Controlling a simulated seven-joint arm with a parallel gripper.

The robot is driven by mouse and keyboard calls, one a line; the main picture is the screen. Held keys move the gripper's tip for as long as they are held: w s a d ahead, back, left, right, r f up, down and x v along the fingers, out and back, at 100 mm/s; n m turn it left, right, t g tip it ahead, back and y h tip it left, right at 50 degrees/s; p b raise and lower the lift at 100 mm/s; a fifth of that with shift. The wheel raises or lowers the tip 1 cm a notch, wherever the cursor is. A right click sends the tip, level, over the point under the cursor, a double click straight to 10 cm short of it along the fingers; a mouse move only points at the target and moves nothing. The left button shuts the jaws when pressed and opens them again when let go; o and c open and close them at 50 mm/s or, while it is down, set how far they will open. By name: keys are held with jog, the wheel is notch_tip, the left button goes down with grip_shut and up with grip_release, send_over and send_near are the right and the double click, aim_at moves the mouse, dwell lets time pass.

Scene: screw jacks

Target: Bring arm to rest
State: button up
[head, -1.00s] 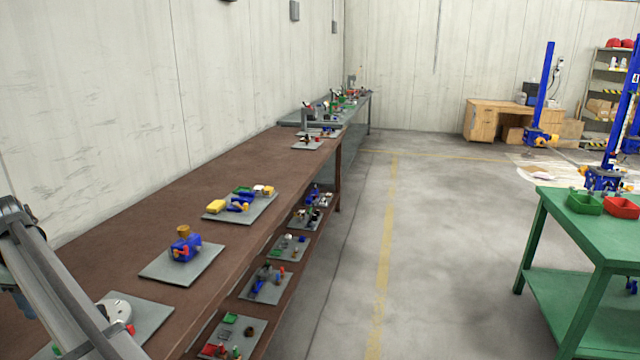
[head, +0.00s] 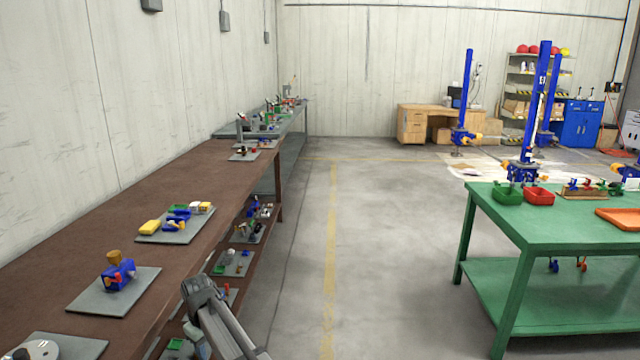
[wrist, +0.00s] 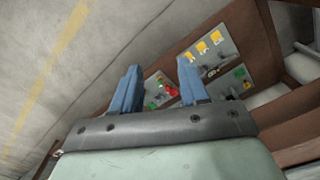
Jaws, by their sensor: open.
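My gripper (wrist: 159,66) shows in the wrist view with two blue fingers spread apart and nothing between them. Beyond the fingers are grey plates with small parts on a brown shelf, and the grey floor. In the head view my grey arm (head: 222,322) rises from the bottom edge, in front of the right edge of the long brown bench (head: 150,185). The gripper's fingers cannot be made out in the head view.
A blue jack (head: 119,274) stands on a grey plate on the bench, with a plate of yellow and blue parts (head: 177,221) behind it. Lower-shelf plates sit close to my arm. A green table (head: 560,235) stands right. The floor between is clear.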

jog(key=w+d+f+m, duration=0.1)
jog(key=d+f+m, duration=0.3)
jog(key=d, duration=0.9)
jog(key=d+f+m, duration=0.1)
jog(key=d+f, duration=0.5)
jog(key=d, duration=0.7)
jog(key=s+d+f+m, duration=0.2)
jog(key=s+d+f, duration=0.15)
jog(key=d, duration=0.45)
jog(key=s+d+f+m, duration=0.2)
jog(key=s+d+m, duration=0.15)
jog(key=d, duration=0.55)
jog(key=s+d+f+m, duration=0.15)
jog(key=s+d, duration=0.25)
jog(key=d, duration=0.4)
jog(key=s+f+g, duration=0.3)
jog(key=s+f, duration=0.7)
jog(key=s, duration=0.4)
jog(key=s+f+g, duration=0.3)
jog(key=s+f, duration=0.8)
jog(key=s, duration=0.4)
jog(key=shift+s+g, duration=0.2)
jog(key=shift+g, duration=0.2)
jog(key=shift+o, duration=0.2)
